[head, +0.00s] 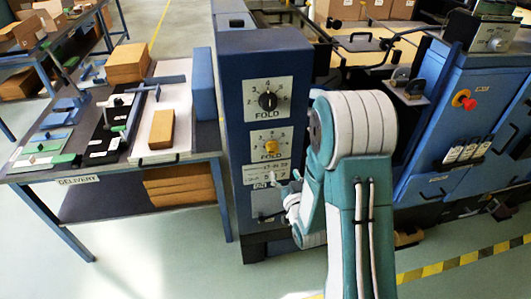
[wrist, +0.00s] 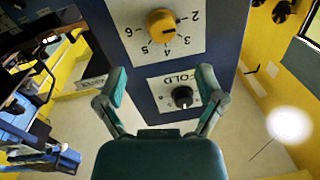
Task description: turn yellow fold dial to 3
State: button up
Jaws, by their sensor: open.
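The yellow fold dial (head: 271,146) is on the lower white plate of the blue panel, under a black dial (head: 268,101). In the wrist view, which is turned upside down, the yellow dial (wrist: 161,24) is at the top with numbers from 2 to 6 around it. Its dark mark seems to point right, towards the 2. My gripper (wrist: 159,92) is open and empty, its fingers spread below the yellow dial in that picture and apart from it. The black dial (wrist: 183,97) shows between the fingers. In the head view my arm hides most of the gripper.
The blue panel (head: 228,150) stands between the delivery table (head: 55,170) on the left and a blue machine (head: 440,135) with a red button (head: 464,100) on the right. A small labelled plate with switches (head: 266,173) sits below the yellow dial.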

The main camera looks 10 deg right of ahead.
aim_at(273, 152)
jog(key=w, duration=0.3)
jog(key=w+a, duration=0.1)
jog(key=w, duration=0.5)
jog(key=shift+w+a, duration=0.3)
jog(key=shift+w+d, duration=0.1)
jog(key=shift+w, duration=0.15)
jog(key=shift+w+d, duration=0.15)
jog(key=shift+d, duration=0.25)
jog(key=shift+a+r, duration=0.1)
jog(key=shift+a, duration=0.2)
jog(key=c, duration=1.1)
